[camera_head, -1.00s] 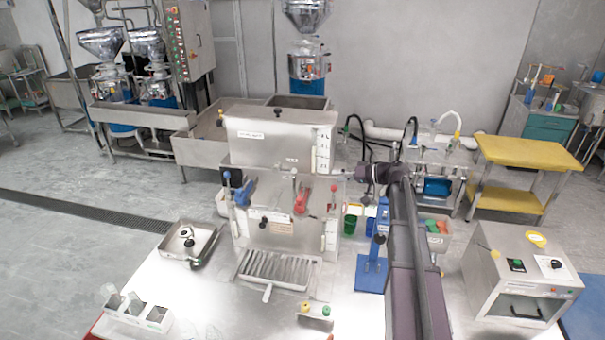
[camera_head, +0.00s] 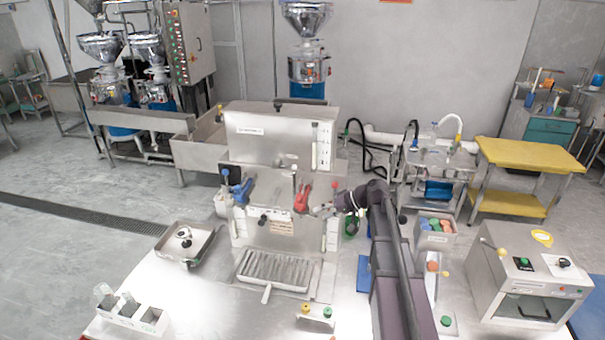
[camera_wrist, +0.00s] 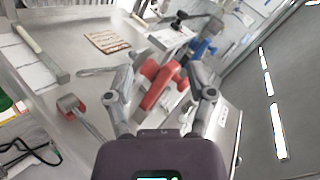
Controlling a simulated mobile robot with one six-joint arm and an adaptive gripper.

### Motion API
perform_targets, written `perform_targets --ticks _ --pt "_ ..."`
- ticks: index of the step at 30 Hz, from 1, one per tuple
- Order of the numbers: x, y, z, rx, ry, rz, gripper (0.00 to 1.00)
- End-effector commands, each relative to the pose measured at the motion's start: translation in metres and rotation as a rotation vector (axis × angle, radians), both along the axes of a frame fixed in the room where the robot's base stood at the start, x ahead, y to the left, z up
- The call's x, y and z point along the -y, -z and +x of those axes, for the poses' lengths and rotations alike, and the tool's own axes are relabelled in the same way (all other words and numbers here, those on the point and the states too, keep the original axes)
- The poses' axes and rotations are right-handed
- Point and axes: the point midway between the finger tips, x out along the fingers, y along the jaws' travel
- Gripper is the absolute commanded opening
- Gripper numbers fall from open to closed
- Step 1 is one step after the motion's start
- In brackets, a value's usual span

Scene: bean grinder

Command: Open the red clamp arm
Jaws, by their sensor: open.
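The red clamp arm (camera_head: 301,198) is on the front of the steel grinder (camera_head: 270,150), right of a blue clamp arm (camera_head: 243,191). In the wrist view the red clamp arm (camera_wrist: 160,83) lies ahead, between my two open fingers as seen from the camera. My gripper (camera_head: 322,211) is just right of the red clamp arm in the head view. My gripper also shows in the wrist view (camera_wrist: 163,88), its fingers spread and holding nothing. I cannot tell how far the fingertips are from the clamp.
A red-knobbed lever (camera_wrist: 70,104) stands left of my fingers in the wrist view. A slatted tray (camera_head: 275,272) sits below the grinder front. A steel box (camera_head: 530,275) stands at the right.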

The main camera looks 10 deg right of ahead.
Motion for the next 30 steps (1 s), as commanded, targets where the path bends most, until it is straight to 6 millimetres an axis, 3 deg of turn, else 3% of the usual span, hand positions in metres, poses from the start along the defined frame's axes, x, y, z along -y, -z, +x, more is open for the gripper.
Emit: perform_targets --ticks 30 --pt "-0.04 0.107 -0.086 -0.216 -0.014 -0.323 0.7"
